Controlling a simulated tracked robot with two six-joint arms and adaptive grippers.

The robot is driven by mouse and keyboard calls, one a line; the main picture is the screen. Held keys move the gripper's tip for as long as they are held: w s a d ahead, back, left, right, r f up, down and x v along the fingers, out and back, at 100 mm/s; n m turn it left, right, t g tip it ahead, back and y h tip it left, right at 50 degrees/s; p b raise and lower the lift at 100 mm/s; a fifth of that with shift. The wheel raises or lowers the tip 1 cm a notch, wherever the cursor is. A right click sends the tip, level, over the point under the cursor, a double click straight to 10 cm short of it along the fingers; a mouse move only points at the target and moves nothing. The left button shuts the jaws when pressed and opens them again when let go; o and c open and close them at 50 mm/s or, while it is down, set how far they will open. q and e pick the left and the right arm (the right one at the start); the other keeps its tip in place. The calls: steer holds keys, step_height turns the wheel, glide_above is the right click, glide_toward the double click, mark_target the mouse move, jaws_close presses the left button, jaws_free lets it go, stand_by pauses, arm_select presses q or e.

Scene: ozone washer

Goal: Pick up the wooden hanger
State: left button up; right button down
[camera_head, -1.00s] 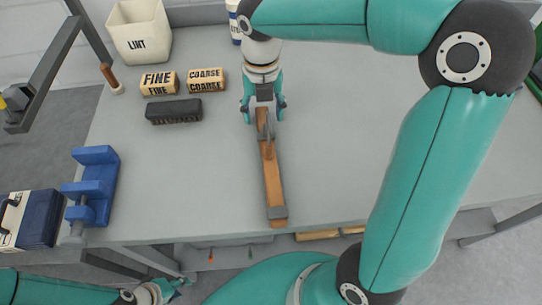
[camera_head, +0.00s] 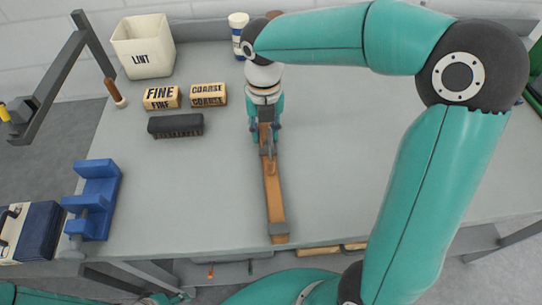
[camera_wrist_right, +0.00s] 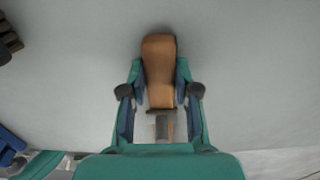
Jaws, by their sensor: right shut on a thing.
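The wooden hanger (camera_head: 273,190) is a long brown bar with a grey end piece, pointing towards the bench's front edge in the head view. My right gripper (camera_head: 266,132) is around its far part, fingers shut on its two sides. In the right wrist view the brown wood (camera_wrist_right: 160,75) stands between the fingers of my right gripper (camera_wrist_right: 160,92). A grey metal part shows on the bar near the fingers. I cannot tell whether the bar touches the bench.
The grey bench (camera_head: 350,180) is clear right of the hanger. At left are a white LINT bin (camera_head: 143,50), a FINE block (camera_head: 161,97), a COARSE block (camera_head: 208,95), a dark brush (camera_head: 175,125) and a blue vise (camera_head: 95,200). A white-and-blue container (camera_head: 238,35) stands behind.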

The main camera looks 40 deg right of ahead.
steer(key=shift+r, duration=0.1)
step_height(320, 180, up, 20)
steer(key=p, duration=0.3)
stand_by(0.5)
